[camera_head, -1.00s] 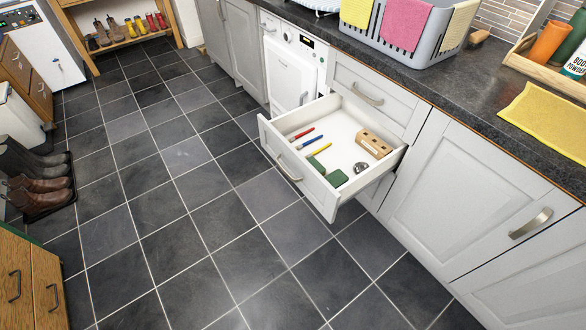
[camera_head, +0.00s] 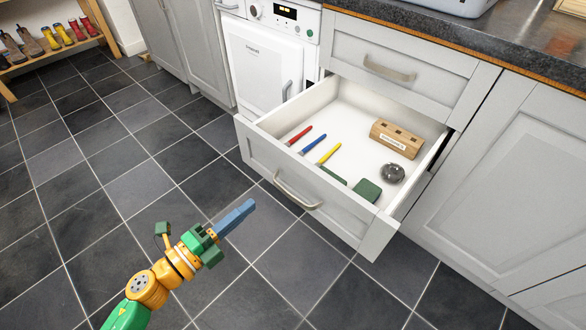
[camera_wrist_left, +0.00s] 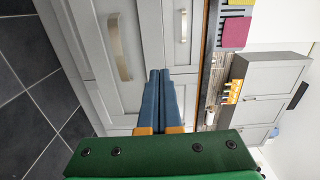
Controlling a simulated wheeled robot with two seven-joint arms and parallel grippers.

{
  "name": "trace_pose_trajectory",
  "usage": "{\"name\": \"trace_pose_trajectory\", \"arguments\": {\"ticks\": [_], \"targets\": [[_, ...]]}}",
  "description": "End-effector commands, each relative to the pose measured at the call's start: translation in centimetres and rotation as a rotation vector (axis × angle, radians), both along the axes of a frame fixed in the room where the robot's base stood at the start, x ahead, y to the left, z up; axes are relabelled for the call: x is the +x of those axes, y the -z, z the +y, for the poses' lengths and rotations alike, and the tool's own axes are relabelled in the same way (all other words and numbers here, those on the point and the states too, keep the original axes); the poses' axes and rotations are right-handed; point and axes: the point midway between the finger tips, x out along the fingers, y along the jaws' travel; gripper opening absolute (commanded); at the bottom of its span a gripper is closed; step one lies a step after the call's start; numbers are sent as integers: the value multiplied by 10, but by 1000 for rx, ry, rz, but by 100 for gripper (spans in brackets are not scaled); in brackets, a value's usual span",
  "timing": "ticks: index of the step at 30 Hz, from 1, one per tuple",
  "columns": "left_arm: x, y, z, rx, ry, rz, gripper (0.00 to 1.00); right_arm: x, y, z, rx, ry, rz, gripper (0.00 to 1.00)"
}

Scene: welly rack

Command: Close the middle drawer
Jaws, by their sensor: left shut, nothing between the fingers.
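The middle drawer (camera_head: 262,160) stands pulled out from the grey cabinet, with its metal bar handle (camera_head: 297,190) on the front. Inside lie a red, a blue and a yellow brush, a wooden block (camera_head: 396,138), a round metal item (camera_head: 392,173) and a green item (camera_head: 366,190). My left gripper (camera_head: 250,205) is shut and empty, its blue fingers together, in front of the drawer and left of the handle, apart from it in the picture. In the left wrist view its fingers (camera_wrist_left: 159,75) point towards grey cabinet fronts. My right gripper is not in view.
A closed drawer with a handle (camera_head: 388,68) sits above the open one, under the dark worktop (camera_head: 470,42). A white appliance (camera_head: 262,70) stands to the left. The tiled floor (camera_head: 120,150) is clear. Boots stand on a rack (camera_head: 60,50) at the far left.

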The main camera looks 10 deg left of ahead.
Motion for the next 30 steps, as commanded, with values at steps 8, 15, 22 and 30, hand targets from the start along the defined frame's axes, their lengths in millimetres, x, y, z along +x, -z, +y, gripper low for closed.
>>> {"name": "trace_pose_trajectory", "arguments": {"ticks": [8,15,22,30], "targets": [[33,-7,-25,5,9,-16,0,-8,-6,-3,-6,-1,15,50],[76,-6,-56,3,7,-13,0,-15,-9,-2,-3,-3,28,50],[105,-3,-78,5,6,-11,0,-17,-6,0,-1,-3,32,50],[113,-3,-84,4,7,-9,0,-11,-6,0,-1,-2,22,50]]}}
